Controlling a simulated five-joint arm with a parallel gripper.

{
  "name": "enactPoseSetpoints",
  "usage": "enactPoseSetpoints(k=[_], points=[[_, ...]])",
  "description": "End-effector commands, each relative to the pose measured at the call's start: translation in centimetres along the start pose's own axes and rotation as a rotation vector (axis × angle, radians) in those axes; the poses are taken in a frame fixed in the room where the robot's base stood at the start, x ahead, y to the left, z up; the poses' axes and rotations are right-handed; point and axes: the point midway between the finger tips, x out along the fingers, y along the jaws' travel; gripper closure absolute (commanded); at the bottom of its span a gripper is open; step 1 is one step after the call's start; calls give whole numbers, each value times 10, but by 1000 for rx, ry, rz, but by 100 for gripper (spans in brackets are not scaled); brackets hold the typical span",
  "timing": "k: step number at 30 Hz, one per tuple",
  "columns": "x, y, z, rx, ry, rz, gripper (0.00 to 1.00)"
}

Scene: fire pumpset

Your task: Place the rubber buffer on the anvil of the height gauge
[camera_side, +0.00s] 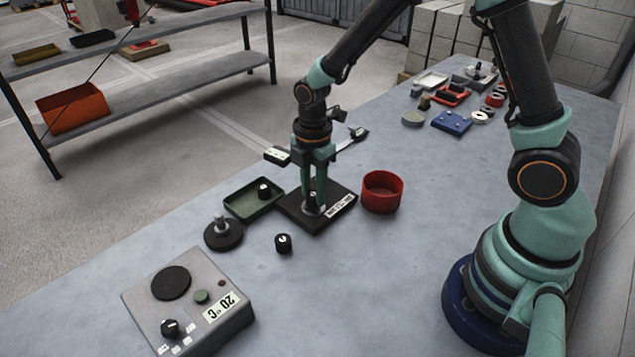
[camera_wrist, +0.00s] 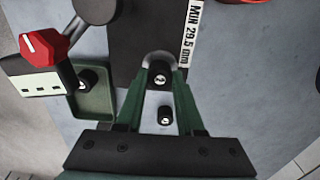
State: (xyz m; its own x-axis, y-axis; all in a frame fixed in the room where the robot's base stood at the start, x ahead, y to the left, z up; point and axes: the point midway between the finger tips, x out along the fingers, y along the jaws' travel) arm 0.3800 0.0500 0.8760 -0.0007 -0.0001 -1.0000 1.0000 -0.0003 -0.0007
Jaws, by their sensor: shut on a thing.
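The height gauge has a dark flat base (camera_side: 290,212) with a label reading MIN 29.5 mm (camera_wrist: 192,30). A pale ring, seemingly the edge of its anvil (camera_wrist: 160,56), shows on the base. My gripper (camera_side: 313,203) points down over the base and is shut on a small black rubber buffer (camera_wrist: 160,80) with a light centre. The held buffer is over the anvil; I cannot tell whether it touches. A similar buffer (camera_side: 283,243) stands on the bench in front, and another (camera_side: 264,189) is in the green tray (camera_side: 240,209).
A red bowl (camera_side: 382,192) stands close right of the gauge. A pale block with a red knob (camera_wrist: 40,46) rises beside the gripper. A round dark stand (camera_side: 223,234) and a 20 °C heater box (camera_side: 190,300) are front left. Bench right of the bowl is clear.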

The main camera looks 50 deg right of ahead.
Motion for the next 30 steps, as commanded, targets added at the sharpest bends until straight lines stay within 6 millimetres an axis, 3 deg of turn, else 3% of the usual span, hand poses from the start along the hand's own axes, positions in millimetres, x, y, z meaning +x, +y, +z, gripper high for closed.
enactPoseSetpoints(k=[12,13,15,26,30], points=[[6,0,0,0,0,0,100],[7,0,0,0,0,0,60],[6,0,0,0,0,1,33],[4,0,0,0,0,2,33],[-9,1,0,0,1,5,33]])
